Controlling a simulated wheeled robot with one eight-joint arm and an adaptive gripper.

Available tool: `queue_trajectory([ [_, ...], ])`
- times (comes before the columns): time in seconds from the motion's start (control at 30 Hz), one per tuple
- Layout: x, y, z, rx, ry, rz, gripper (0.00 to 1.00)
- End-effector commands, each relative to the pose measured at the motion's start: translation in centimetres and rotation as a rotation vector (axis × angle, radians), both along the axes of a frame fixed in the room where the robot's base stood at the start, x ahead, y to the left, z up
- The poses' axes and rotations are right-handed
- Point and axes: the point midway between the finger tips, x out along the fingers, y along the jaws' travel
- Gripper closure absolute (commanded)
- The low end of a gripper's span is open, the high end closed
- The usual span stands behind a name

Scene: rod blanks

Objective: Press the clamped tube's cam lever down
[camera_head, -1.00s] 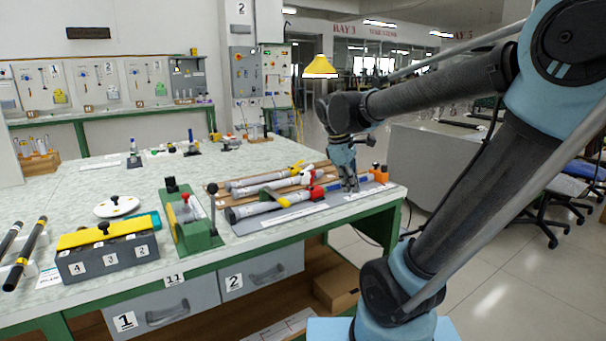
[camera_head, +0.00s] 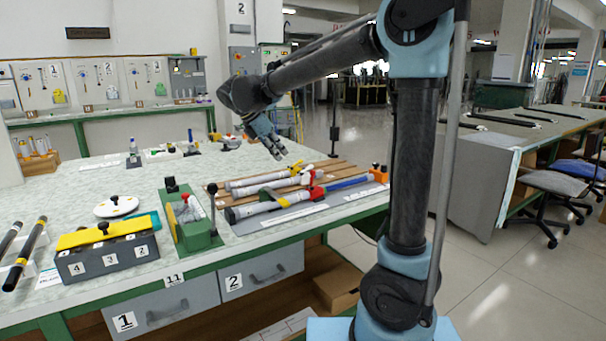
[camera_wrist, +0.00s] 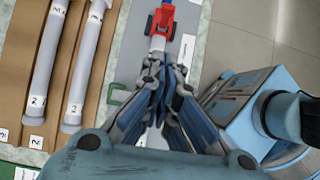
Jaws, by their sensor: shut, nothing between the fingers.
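The front tube lies on a grey mat (camera_head: 262,223) on the bench, with a grey body (camera_head: 245,211) and a blue section (camera_head: 347,184). A red clamp piece (camera_head: 316,191) sits on it and stands up above it; it also shows in the wrist view (camera_wrist: 160,22). Which part is the cam lever, and its exact angle, I cannot tell. My gripper (camera_head: 279,154) is shut and empty, in the air above the tubes. In the wrist view its fingertips (camera_wrist: 164,72) are close together, below the red piece in the picture and apart from it. They hide part of the tube.
Behind, grey tubes (camera_wrist: 87,65) lie on a brown board (camera_head: 331,166), with yellow and white pieces. Orange-topped posts (camera_head: 380,173) stand at the mat's right end. A green fixture (camera_head: 192,222) with a black-knobbed lever stands left. Free bench lies behind the board.

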Motion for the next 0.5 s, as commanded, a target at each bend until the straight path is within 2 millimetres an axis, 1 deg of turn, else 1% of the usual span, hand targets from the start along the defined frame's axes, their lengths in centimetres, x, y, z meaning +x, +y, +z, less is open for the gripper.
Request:
queue_trajectory([
  [0.3, 0.1, -0.2, -0.2, 0.001, 0.000, -0.002, 1.00],
  [0.43, 0.5, -0.7, -1.1, 0.001, 0.001, -0.004, 1.00],
  [0.5, 0.8, -1.2, -2.0, 0.001, 0.000, -0.004, 1.00],
])
